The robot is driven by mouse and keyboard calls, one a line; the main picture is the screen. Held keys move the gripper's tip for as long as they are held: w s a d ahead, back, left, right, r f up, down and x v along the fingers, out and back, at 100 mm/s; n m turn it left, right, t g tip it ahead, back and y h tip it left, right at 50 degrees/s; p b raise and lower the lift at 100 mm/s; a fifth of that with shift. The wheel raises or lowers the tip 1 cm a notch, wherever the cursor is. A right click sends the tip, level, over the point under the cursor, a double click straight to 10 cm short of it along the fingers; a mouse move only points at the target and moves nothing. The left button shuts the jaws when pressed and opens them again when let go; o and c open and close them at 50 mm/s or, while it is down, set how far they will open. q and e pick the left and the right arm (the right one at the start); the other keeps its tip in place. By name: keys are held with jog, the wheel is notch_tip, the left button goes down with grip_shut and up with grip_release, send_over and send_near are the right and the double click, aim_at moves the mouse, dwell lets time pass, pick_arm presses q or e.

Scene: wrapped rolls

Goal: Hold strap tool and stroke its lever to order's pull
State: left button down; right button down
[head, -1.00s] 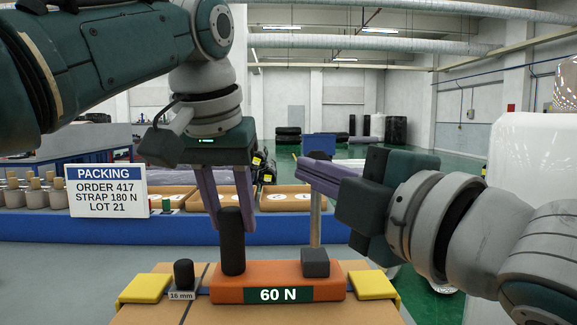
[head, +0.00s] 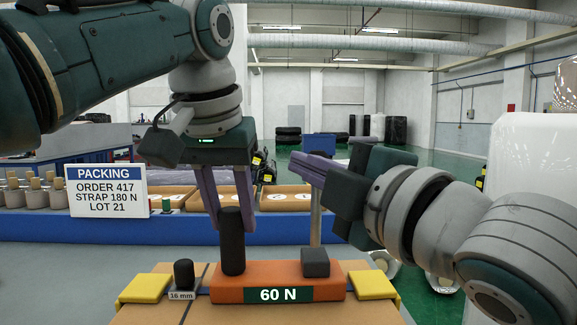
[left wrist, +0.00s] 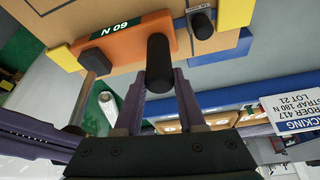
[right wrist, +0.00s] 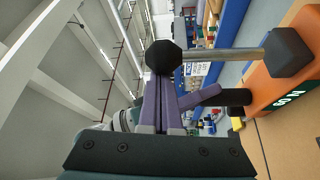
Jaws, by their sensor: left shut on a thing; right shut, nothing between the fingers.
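The orange strap tool (head: 228,284) sits on a cardboard box; its green display reads 60 N. My left gripper (head: 231,212) is shut around the tool's upright black handle (head: 232,252); the left wrist view also shows the handle (left wrist: 159,62) between the fingers. The lever's metal rod (head: 315,220) rises roughly upright from a grey block (head: 315,262). Its dark knob (right wrist: 163,57) shows in the right wrist view, hidden in the head view. My right gripper (head: 303,164) is shut and empty at the lever's top; whether it touches is unclear.
A sign (head: 106,191) reads order 417, strap 180 N, lot 21. Yellow corner guards (head: 144,288) flank the tool, with a small black post (head: 184,273) tagged 16 mm at left. A blue-edged bench (head: 110,229) with trays stands behind.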

jog(key=shift+d, duration=0.2)
jog(key=d+f+m+t+h, duration=0.2)
jog(key=d+m+t, duration=0.2)
jog(key=d+m, duration=0.4)
jog(key=shift+f+m, duration=0.15)
jog(key=shift+m, duration=0.85)
jog(key=v, duration=0.9)
jog(key=shift+s, duration=0.35)
jog(key=shift+d+f, duration=0.1)
dwell(1.3)
